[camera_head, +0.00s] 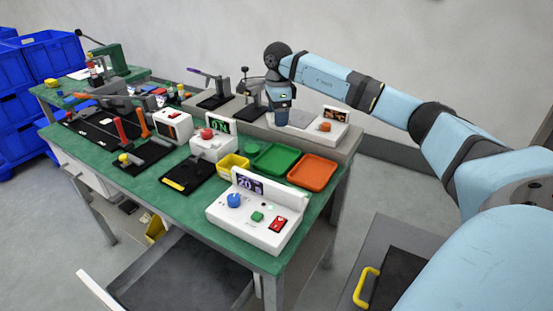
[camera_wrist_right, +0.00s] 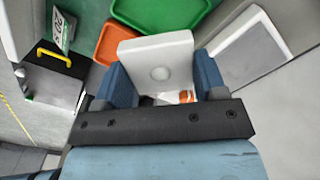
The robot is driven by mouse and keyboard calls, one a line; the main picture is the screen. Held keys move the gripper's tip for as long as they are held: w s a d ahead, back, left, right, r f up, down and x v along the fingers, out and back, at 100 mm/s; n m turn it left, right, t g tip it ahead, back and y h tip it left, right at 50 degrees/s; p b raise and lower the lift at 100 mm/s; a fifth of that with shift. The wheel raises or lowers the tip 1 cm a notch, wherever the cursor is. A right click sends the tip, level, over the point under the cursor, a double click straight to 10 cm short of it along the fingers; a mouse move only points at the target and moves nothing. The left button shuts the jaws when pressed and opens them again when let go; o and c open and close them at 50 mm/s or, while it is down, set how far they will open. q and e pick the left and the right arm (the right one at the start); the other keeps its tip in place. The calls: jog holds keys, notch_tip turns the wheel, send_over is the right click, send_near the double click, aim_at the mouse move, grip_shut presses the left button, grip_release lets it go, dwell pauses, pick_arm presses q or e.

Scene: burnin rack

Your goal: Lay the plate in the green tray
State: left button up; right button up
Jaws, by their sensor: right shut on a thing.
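My right gripper (camera_head: 282,122) points down over the back ledge of the green bench, behind the green tray (camera_head: 268,160). In the right wrist view its two blue fingers (camera_wrist_right: 160,82) are shut on the plate (camera_wrist_right: 177,49), a white square slab with a round dimple. The plate cannot be made out in the head view. The green tray also shows in the wrist view (camera_wrist_right: 165,12), beyond the plate, and looks empty. My left gripper is in neither view.
An orange tray (camera_head: 314,173) sits to the right of the green tray, a yellow bin (camera_head: 234,164) to its left. A white unit with an orange knob (camera_head: 322,127) stands close right of my right gripper. A white control box (camera_head: 250,222) is at the front.

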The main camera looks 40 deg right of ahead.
jog(key=b, duration=0.1)
send_over(277, 161)
notch_tip(277, 161, down, 10)
jog(key=shift+d+r, duration=0.1)
jog(key=shift+r, duration=0.1)
notch_tip(277, 161, down, 5)
jog(key=shift+r+b, duration=0.1)
jog(key=shift+b, duration=0.25)
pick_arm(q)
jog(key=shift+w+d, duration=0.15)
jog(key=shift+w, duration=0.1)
pick_arm(e)
jog(key=o, duration=0.7)
